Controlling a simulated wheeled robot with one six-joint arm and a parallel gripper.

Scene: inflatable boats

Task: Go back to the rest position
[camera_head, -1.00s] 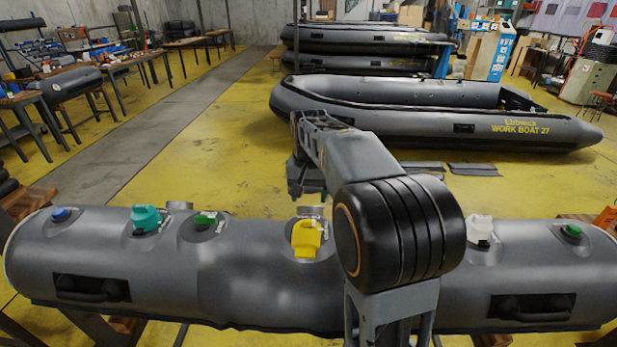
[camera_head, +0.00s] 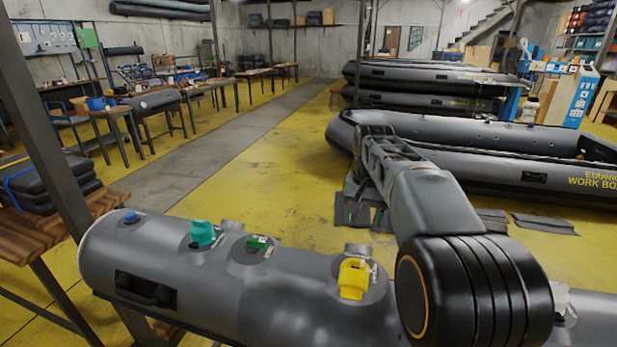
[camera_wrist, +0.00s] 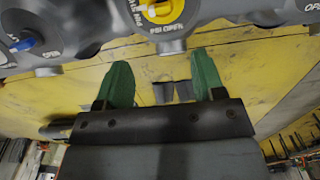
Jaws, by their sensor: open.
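My gripper shows in the wrist view (camera_wrist: 163,85) with its two green fingers spread apart and nothing between them. In the head view my arm reaches out over the grey inflatable tube (camera_head: 215,290), and the gripper end (camera_head: 362,212) is partly hidden behind my arm link, beyond the tube. The tube carries a blue valve (camera_head: 131,217), a teal cap (camera_head: 203,234), a green valve (camera_head: 257,243) and a yellow cap (camera_head: 353,278). A white fitting at the right is mostly hidden by my arm. In the wrist view a yellow valve (camera_wrist: 162,10) and a blue valve (camera_wrist: 25,44) lie along the top.
A grey inflatable boat (camera_head: 480,170) lies behind my arm on the yellow floor. Stacked boats (camera_head: 425,85) stand farther back. A wooden table (camera_head: 30,232) with dark folded bundles and a post stand at the left. A grey lane (camera_head: 190,155) is clear.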

